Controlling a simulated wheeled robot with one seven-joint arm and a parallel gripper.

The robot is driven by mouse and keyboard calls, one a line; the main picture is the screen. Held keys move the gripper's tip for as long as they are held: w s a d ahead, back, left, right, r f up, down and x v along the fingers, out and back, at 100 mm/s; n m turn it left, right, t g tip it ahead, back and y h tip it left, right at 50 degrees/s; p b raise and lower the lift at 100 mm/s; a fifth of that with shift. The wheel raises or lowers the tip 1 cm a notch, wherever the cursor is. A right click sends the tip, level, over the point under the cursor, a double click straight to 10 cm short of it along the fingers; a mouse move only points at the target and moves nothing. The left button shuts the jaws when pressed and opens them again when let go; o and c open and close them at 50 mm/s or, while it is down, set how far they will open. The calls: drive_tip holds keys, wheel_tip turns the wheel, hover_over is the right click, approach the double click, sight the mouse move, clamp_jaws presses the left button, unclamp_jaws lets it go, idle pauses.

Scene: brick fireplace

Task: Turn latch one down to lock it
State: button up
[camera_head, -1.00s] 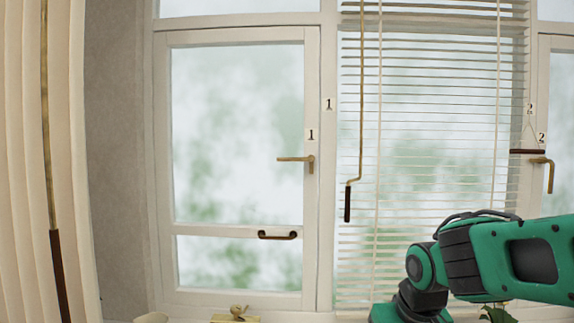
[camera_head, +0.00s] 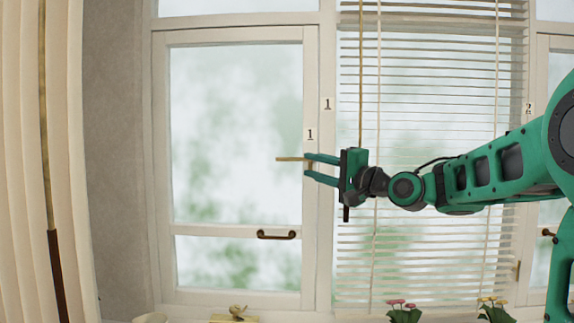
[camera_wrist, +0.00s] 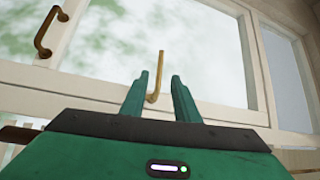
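In the wrist view the brass latch (camera_wrist: 157,78) shows between the two fingertips of my gripper (camera_wrist: 159,80), with a gap to the right finger. Whether either finger touches it I cannot tell. The latch's mount is partly hidden by the fingers.
A brown pull handle (camera_head: 277,235) sits on the window's lower rail, also in the wrist view (camera_wrist: 48,32). Blinds (camera_head: 440,120) hang behind my arm. Potted flowers (camera_head: 404,311) and a small yellow object (camera_head: 235,315) stand along the bottom.

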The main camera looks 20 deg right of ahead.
sight(291, 160)
drive_tip(key=x, duration=1)
drive_tip(key=shift+a, duration=0.1)
clamp_jaws()
